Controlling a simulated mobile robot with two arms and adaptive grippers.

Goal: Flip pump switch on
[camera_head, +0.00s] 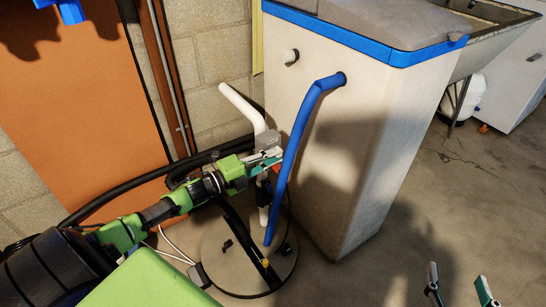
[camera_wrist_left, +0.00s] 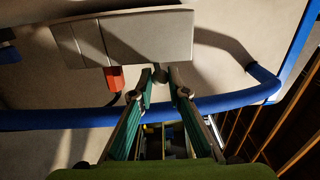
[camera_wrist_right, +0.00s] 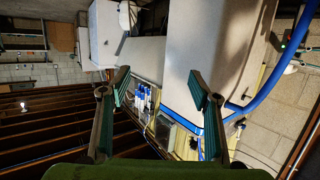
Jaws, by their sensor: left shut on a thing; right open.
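A light grey box with a red piece is the likely pump switch unit (camera_head: 268,140), between the white pipe and the blue hose. In the left wrist view the grey box (camera_wrist_left: 135,38) fills the upper middle, with the red piece (camera_wrist_left: 115,78) under its lower edge. My left gripper (camera_wrist_left: 161,76) is right of the red piece, its tips close around a small grey knob at the box's lower edge. Which part is the switch I cannot tell. My right gripper (camera_head: 458,277) is open and empty at the lower right; its spread fingers also show in the right wrist view (camera_wrist_right: 160,85).
A blue hose (camera_head: 298,140) runs from the large pale tank (camera_head: 360,110) to the round floor cover (camera_head: 225,258), passing just right of my left gripper. A white pipe (camera_head: 243,108) stands behind it. Black hoses lie along the wall. Floor at the right is clear.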

